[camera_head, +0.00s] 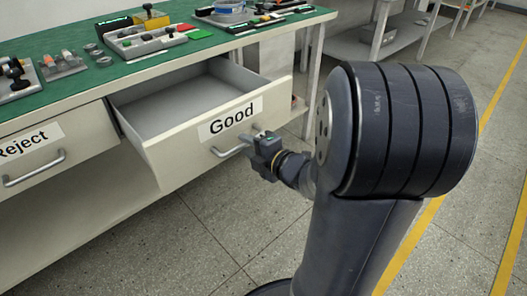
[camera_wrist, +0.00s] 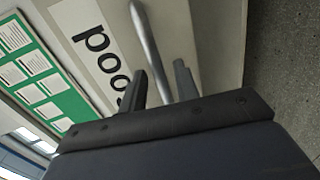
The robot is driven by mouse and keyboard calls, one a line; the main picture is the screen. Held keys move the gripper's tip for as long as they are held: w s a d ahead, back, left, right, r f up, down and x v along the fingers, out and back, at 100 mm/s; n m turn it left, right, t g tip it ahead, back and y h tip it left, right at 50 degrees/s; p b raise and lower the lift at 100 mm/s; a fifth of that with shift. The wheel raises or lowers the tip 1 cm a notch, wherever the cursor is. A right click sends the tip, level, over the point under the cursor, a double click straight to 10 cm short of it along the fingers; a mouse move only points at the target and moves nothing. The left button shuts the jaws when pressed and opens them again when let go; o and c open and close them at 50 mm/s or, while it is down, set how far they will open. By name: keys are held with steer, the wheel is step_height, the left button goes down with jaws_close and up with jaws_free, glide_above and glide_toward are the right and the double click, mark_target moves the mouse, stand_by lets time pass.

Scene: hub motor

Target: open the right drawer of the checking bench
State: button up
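The checking bench (camera_head: 75,113) has a green top and two front drawers. Its right drawer, labelled "Good" (camera_head: 205,150), is pulled well out, and its empty grey inside shows. The drawer's silver bar handle (camera_head: 222,153) is on its front, partly hidden by my gripper. My gripper (camera_head: 246,147) is at the right part of this handle. In the wrist view the handle (camera_wrist: 147,35) passes between my two fingers (camera_wrist: 161,80), closer to one of them. A gap shows beside the other finger, so the gripper looks open around the bar.
The left drawer, labelled "Reject" (camera_head: 60,145), is closed, with its own handle (camera_head: 35,170). Trays and small parts, including a grey tray (camera_head: 150,40), stand on the bench top. Speckled floor (camera_head: 200,245) is clear in front. A shelf unit (camera_head: 385,35) stands behind.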

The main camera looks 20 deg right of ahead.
steer(key=p+v, duration=0.2)
steer(key=v, duration=0.7)
steer(key=shift+w, duration=0.15)
stand_by(0.4)
steer(key=shift+b+x, duration=1.45)
steer(key=shift+x, duration=3.85)
steer(key=shift+a, duration=0.1)
